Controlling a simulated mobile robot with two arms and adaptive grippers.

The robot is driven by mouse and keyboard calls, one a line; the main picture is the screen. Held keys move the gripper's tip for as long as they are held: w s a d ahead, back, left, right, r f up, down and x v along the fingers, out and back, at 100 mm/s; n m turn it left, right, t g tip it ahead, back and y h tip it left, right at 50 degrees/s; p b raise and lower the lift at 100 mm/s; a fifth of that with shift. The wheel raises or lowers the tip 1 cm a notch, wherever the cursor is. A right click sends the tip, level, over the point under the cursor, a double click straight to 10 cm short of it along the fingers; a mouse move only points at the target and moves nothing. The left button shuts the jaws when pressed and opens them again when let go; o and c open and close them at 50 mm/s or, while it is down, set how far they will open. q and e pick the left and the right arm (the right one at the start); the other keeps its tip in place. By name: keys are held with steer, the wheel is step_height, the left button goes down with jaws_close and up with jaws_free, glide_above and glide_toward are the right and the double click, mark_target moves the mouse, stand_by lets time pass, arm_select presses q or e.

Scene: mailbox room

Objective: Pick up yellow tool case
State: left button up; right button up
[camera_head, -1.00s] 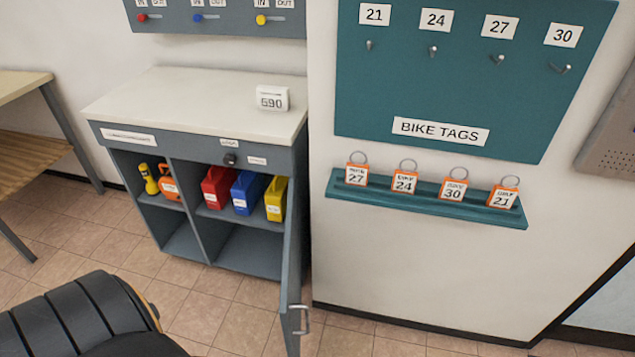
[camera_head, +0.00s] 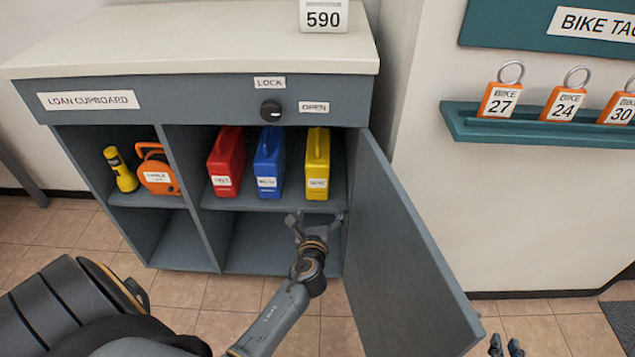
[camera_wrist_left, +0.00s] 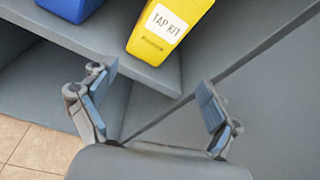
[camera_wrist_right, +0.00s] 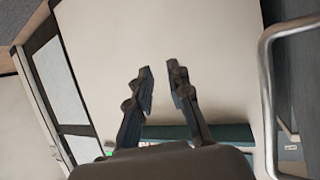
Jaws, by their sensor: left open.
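My left gripper (camera_head: 316,222) is open and empty, in front of and below the case, near the shelf edge. Its fingers (camera_wrist_left: 150,92) are spread apart, with the case beyond them and not touching. My right gripper (camera_head: 506,347) is low at the bottom right, past the cupboard door. In the right wrist view its fingertips (camera_wrist_right: 160,80) are apart with nothing between them.
A blue case (camera_head: 268,165) and a red case (camera_head: 226,165) stand left of the yellow one. A yellow torch (camera_head: 122,170) and an orange item (camera_head: 156,172) sit in the left bay. The open cupboard door (camera_head: 405,265) stands close right of my left arm.

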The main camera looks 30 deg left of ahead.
mark_target(315, 171)
arm_select(q)
step_height(315, 171, up, 6)
steer(key=w+a+m+t+y+b, duration=0.1)
steer(key=a+m+t+y+b, duration=0.1)
steer(key=shift+m+g+y, duration=0.3)
steer(key=x, duration=0.2)
steer(key=b+x, duration=0.1)
steer(key=x, duration=0.5)
steer(key=shift+r, duration=0.25)
steer(key=shift+w+a+r+b, duration=0.1)
steer(key=shift+w+a+b, duration=0.25)
steer(key=shift+w, duration=0.2)
steer(key=b+x, duration=0.1)
steer(key=x, duration=0.3)
steer(key=shift+w+d+r, duration=0.15)
steer(key=shift+w, duration=0.2)
arm_select(e)
step_height(315, 171, up, 20)
steer(key=s+a+t+y, duration=0.1)
steer(key=t+y, duration=0.2)
steer(key=t, duration=0.7)
steer(key=shift+s+a, duration=0.3)
steer(key=shift+s, duration=0.1)
steer(key=shift+r, duration=0.1)
arm_select(q)
steer(key=c, duration=1.7)
steer(key=shift+r, duration=0.25)
steer(key=shift+c, duration=0.6)
